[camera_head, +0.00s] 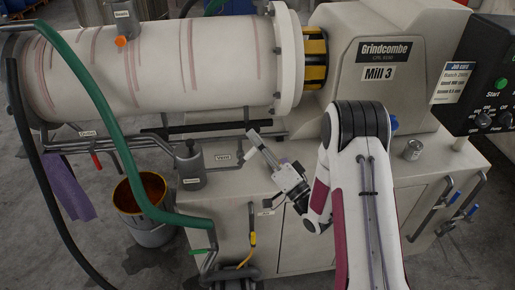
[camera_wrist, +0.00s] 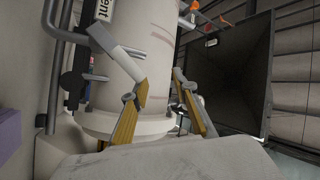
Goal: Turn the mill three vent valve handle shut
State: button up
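Mill 3 (camera_head: 378,73) has a white horizontal drum (camera_head: 150,65). A vent label (camera_head: 223,157) sits below the drum on the pipework, and part of it shows in the wrist view (camera_wrist: 105,10). A pale grey bar (camera_head: 262,149) slants from the pipework down to my gripper (camera_head: 279,168). It also shows in the wrist view (camera_wrist: 118,52), running to the left finger. It may be the vent valve handle, but I cannot tell it surely from a finger part. In the wrist view my gripper's fingers (camera_wrist: 158,92) stand apart with a clear gap. Contact with the bar is unclear.
A green hose (camera_head: 105,110) and grey pipes cross the left side. A grey canister (camera_head: 190,165) stands left of the vent label. A small can (camera_head: 413,150) stands on the cabinet top at right. A bucket (camera_head: 145,205) stands on the floor. A control panel (camera_head: 490,85) is at right.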

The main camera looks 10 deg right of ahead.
jog(key=shift+r, duration=1.7)
jog(key=w+d+f+n+g+y, duration=0.1)
jog(key=w+d+n+g+y, duration=0.1)
jog(key=w+d+n+y, duration=0.3)
jog(key=s+f+n+g, duration=0.6)
jog(key=f+n+g, duration=0.1)
jog(key=n+g, duration=0.6)
jog(key=shift+d+n+y, duration=0.3)
jog(key=shift+n+y, duration=0.1)
jog(key=shift+n, duration=0.4)
